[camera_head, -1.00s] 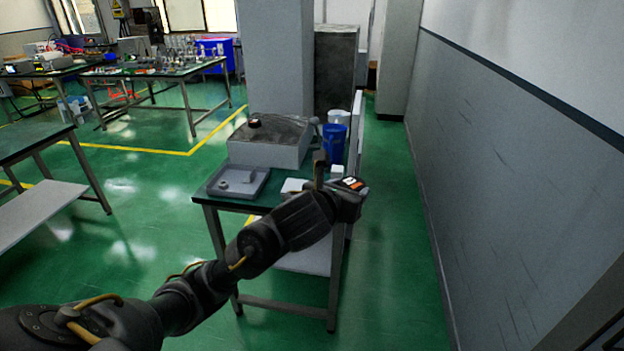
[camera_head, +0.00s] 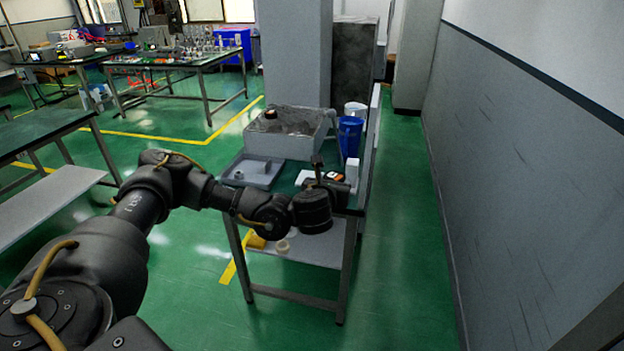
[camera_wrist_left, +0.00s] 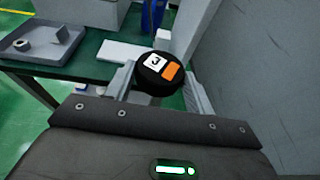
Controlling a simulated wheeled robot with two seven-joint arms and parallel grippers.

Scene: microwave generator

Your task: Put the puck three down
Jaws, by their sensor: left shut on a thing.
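Puck three (camera_wrist_left: 160,73) is a black disc with a white label marked 3 and an orange patch. My left gripper (camera_wrist_left: 160,88) is shut on it, a finger at each side, and holds it tilted. In the head view, puck three (camera_head: 335,177) shows just beyond the dark wrist, with the left gripper (camera_head: 328,184) above the front right of the green-topped table (camera_head: 226,199). Whether the puck touches the tabletop cannot be told. My right gripper is not in view.
A grey tray (camera_head: 252,172) holding a small round part sits at the table's left. Behind it stands a grey machine (camera_head: 285,140). A blue bin (camera_head: 350,136) stands at the back right. A white flat block (camera_wrist_left: 122,52) lies near the puck. A grey wall (camera_head: 530,180) runs along the right.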

